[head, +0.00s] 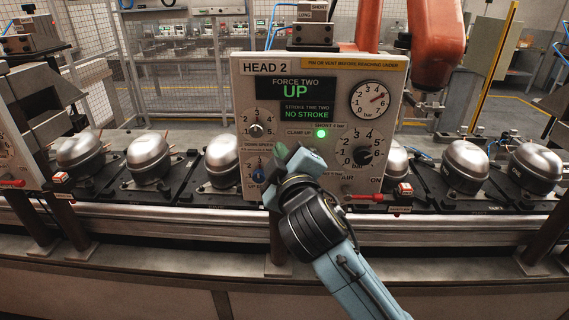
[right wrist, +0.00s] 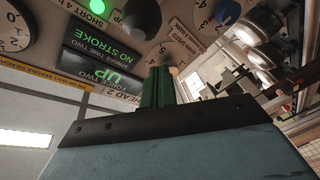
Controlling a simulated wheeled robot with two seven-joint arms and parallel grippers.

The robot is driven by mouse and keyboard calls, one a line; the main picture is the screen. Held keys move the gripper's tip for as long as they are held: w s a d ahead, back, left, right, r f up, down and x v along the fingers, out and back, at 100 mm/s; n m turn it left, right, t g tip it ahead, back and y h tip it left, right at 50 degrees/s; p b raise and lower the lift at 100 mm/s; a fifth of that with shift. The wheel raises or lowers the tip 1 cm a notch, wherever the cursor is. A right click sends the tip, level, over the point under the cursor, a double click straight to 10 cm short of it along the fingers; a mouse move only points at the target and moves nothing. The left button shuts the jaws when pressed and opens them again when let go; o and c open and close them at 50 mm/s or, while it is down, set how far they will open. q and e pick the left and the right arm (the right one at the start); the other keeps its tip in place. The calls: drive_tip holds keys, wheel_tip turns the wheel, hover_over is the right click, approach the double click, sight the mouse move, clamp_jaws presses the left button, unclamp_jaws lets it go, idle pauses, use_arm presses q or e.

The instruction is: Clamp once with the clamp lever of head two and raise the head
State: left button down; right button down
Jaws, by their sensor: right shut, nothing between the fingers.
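The head two panel (head: 320,82) stands upright over the line. Its display (head: 295,90) reads FORCE TWO UP and, below, NO STROKE. A green lamp (head: 321,133) beside the CLAMP UP label is lit. A blue knob (head: 257,173) sits low on the left of the panel. My right gripper (head: 283,155) is shut and empty, just in front of the panel's lower left, right of that knob. Its green fingers (right wrist: 158,87) are together in the right wrist view. I cannot make out the clamp lever clearly; my gripper and wrist cover part of the panel. My left gripper is out of view.
Silver compressors (head: 148,156) stand on dark pallets along the conveyor, on both sides of the panel. A red-handled lever (head: 365,197) is at the panel's lower right. An orange robot arm (head: 432,45) is behind. The conveyor's front rail (head: 150,211) runs across.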

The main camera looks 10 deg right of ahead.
drive_tip(key=shift+s+d+f, duration=0.4)
drive_tip(key=shift+d+f, duration=0.15)
drive_tip(key=shift+d, duration=0.1)
drive_tip(key=shift+s+d+f, duration=0.35)
drive_tip(key=shift+d+f, duration=0.15)
drive_tip(key=shift+d, duration=0.15)
